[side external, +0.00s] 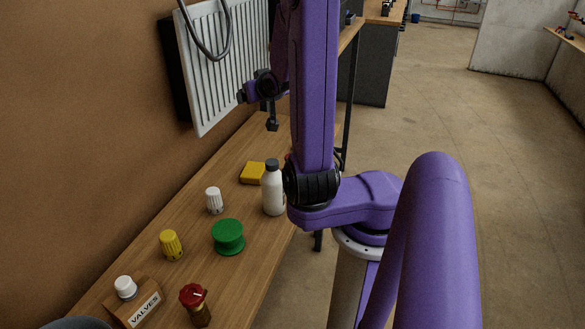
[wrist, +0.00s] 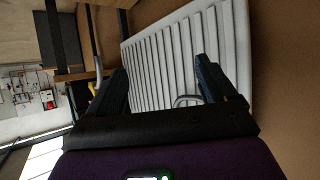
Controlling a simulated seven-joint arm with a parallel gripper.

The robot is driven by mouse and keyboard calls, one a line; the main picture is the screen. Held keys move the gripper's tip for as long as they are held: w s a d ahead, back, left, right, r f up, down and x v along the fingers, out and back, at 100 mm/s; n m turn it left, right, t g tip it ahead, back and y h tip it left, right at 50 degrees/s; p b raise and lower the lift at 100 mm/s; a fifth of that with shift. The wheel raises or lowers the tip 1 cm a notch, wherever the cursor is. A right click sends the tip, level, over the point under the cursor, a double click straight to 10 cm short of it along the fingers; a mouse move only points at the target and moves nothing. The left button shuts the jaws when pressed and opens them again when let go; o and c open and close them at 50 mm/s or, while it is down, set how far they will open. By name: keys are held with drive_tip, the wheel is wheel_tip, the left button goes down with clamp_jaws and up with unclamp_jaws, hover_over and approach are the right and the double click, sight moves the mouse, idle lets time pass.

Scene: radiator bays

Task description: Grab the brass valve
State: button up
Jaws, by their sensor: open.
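A valve with a red cap and a dull brass-brown body (side external: 195,305) stands on the bench near the bottom of the side view; it is the only brass-looking one I can make out. My gripper (side external: 270,112) is far from it, at the back of the bench in front of the white radiator (side external: 222,55). In the wrist view my gripper (wrist: 165,85) is open, with nothing seen between its fingers and the ribbed radiator (wrist: 180,55) beyond them. The valve cannot be made out in the wrist view.
The wooden bench (side external: 240,285) also holds a VALVES block (side external: 138,306) with a white knob on it, a yellow knob (side external: 171,245), a white knob (side external: 214,200), a green spool (side external: 228,237), a white bottle (side external: 273,190) and a yellow block (side external: 252,173). A brown wall is at left.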

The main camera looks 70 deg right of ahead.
drive_tip(key=s+d+m+g+h, duration=0.1)
drive_tip(key=s+d+m+h, duration=0.25)
drive_tip(key=s, duration=0.65)
drive_tip(key=shift+n+y, duration=0.35)
drive_tip(key=shift+y, duration=0.1)
drive_tip(key=shift+w+d+f, duration=0.1)
drive_tip(key=shift+w+f, duration=0.05)
drive_tip(key=shift+f, duration=5.45)
drive_tip(key=shift+w+f, duration=0.15)
drive_tip(key=shift+f, duration=5.4)
drive_tip(key=shift+x, duration=2.55)
drive_tip(key=shift+s, duration=0.1)
drive_tip(key=c, duration=1.4)
